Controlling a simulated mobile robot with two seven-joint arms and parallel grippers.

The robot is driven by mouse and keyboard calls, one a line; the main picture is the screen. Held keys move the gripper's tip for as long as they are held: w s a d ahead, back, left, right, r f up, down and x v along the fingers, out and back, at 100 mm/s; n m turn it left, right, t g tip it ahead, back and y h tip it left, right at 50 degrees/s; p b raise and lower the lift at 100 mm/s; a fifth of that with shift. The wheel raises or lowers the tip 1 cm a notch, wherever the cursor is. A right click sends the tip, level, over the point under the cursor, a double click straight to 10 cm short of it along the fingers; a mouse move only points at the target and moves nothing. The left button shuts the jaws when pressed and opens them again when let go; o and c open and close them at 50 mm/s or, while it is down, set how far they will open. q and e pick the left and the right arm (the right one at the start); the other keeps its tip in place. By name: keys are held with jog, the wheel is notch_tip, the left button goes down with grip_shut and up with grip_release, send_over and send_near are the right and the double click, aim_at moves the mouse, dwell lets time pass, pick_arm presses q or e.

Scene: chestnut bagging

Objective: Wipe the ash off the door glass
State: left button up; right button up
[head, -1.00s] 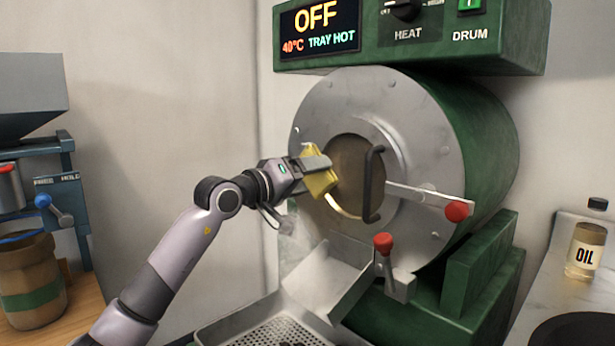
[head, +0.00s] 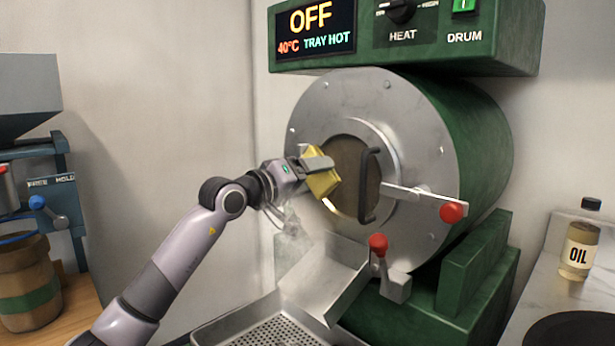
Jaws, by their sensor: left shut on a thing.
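The round door glass (head: 355,172) sits in the metal front of the green roaster drum and looks brownish and dull. A dark vertical handle (head: 369,186) stands in front of its right side. My left gripper (head: 318,166) is shut on a yellow cloth (head: 324,183) at the left edge of the glass. The cloth overlaps the glass in the picture; I cannot tell whether it touches it. Part of the cloth is hidden by the gripper. My right gripper is not in view.
A red-knobbed latch bar (head: 420,197) crosses the door's right side. A second red-knobbed lever (head: 378,245) stands below, beside the metal chute (head: 320,278). A perforated tray (head: 265,335) lies underneath. The display (head: 314,29) reads OFF, 40°C, TRAY HOT. An oil bottle (head: 580,245) stands right.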

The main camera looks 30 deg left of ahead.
aim_at(347, 180)
pick_arm(q)
jog(key=shift+s+d, duration=0.3)
jog(key=shift+d, duration=0.4)
jog(key=shift+s+d, duration=0.25)
jog(key=shift+d, duration=0.4)
jog(key=shift+s+d+b, duration=0.2)
jog(key=shift+s+d, duration=0.05)
jog(key=shift+d, duration=0.6)
jog(key=shift+s+d+b, duration=0.15)
jog(key=shift+s+d, duration=0.05)
jog(key=shift+d, duration=0.6)
jog(key=shift+w+a+r, duration=0.1)
jog(key=shift+w+a, duration=0.25)
jog(key=shift+a, duration=0.55)
jog(key=shift+w+a, duration=0.3)
jog(key=shift+a, duration=0.6)
jog(key=a, duration=0.1)
jog(key=w+a, duration=0.1)
jog(key=a, duration=0.1)
